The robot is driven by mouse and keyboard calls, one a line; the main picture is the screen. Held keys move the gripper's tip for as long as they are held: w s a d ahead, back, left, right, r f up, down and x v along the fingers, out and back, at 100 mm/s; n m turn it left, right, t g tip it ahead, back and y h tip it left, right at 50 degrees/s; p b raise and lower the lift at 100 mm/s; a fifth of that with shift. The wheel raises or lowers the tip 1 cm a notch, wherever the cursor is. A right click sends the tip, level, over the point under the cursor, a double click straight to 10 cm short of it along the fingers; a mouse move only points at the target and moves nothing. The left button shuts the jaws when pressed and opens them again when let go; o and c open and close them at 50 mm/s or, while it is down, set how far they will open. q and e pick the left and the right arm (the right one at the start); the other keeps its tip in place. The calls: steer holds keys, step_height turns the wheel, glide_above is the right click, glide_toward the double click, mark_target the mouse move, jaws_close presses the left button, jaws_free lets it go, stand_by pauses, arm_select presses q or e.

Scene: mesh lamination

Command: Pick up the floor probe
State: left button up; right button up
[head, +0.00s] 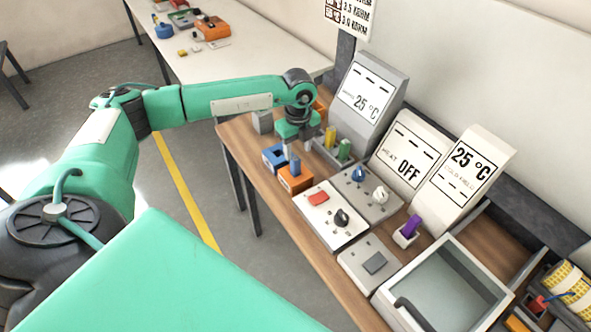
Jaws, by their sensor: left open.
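Several small coloured probes stand on the wooden bench; no label I can read tells which is the floor probe. A blue probe (295,166) stands upright in an orange holder (297,184), beside a blue holder (274,158). A yellow probe (330,138) and a green probe (344,150) stand in a grey rack. A purple probe (412,226) leans in a white holder (403,238). My left gripper (294,147) is open and points down, above and close behind the blue probe. Its fingertips are small and partly hidden. My right gripper is out of view.
Displays reading 25 °C (367,97), OFF (411,152) and 25 °C (464,172) stand along the bench's back. Control panels (332,216) and a glass-lidded box (445,285) fill the front right. Yellow mesh rolls (570,285) lie far right. A white table (240,60) stands behind.

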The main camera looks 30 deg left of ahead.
mark_target(295, 165)
arm_select(q)
step_height(295, 165, down, 3)
steer(key=shift+p, duration=0.3)
steer(key=shift+a+f+p, duration=0.15)
steer(key=shift+f+p, duration=0.35)
steer(key=f+p, duration=0.1)
steer(key=f, duration=0.2)
steer(key=shift+w+a+f+p, duration=0.15)
steer(key=shift+a+f+p, duration=0.05)
steer(key=shift+a+p, duration=0.2)
steer(key=shift+f, duration=0.5)
jaws_close()
